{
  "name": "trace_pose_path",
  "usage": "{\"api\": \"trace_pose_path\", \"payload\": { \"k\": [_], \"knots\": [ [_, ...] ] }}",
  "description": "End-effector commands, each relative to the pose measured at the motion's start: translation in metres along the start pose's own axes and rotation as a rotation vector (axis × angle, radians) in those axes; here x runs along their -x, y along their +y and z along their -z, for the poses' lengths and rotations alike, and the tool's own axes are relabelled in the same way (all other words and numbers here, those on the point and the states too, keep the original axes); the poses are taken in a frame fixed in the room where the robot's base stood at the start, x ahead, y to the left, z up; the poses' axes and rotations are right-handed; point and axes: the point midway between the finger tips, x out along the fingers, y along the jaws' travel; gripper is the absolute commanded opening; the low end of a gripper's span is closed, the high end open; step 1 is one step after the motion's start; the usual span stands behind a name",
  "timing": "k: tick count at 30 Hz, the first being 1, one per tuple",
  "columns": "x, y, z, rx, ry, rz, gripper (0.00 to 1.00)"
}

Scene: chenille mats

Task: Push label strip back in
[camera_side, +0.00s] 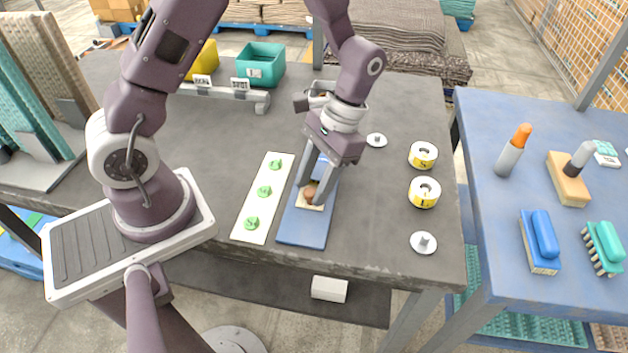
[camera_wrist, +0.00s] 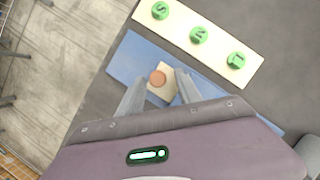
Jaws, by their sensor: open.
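My gripper (camera_side: 311,193) is open, pointing down over the blue board (camera_side: 302,236). In the wrist view its fingers (camera_wrist: 160,80) stand on either side of a small beige plate (camera_wrist: 156,94) with a round brown knob (camera_wrist: 157,78). The knob also shows in the side view (camera_side: 309,195). I cannot tell whether the fingers touch it. Two small printed white labels (camera_side: 240,85) stand on a grey rail (camera_side: 210,91) at the back of the bench. I cannot tell which piece is the label strip.
A cream strip with green knobs (camera_side: 256,208) lies left of the board. Yellow-and-white rolls (camera_side: 424,192) and grey pegged discs (camera_side: 423,243) stand right. A teal bin (camera_side: 261,65) is behind. A blue table (camera_side: 490,215) with brushes adjoins. Dark bench is bare between.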

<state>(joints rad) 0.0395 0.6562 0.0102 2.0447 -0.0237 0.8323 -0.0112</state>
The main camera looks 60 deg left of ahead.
Motion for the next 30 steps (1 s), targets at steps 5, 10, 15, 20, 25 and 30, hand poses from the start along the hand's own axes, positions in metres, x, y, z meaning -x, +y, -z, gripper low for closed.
{"api": "trace_pose_path", "payload": {
  "k": [5,10,15,20,25,30],
  "knots": [
    [0.0,0.0,0.0,0.0,-0.001,0.001,0.44],
    [0.018,0.0,0.001,0.0,0.005,0.0,0.44],
    [0.053,0.0,0.001,0.0,0.006,0.0,0.44],
    [0.07,0.0,0.0,0.0,0.001,0.0,0.44],
    [0.071,0.0,0.0,0.0,0.0,0.0,0.44],
    [0.078,0.0,-0.005,0.0,0.024,-0.001,0.44]
  ]
}}
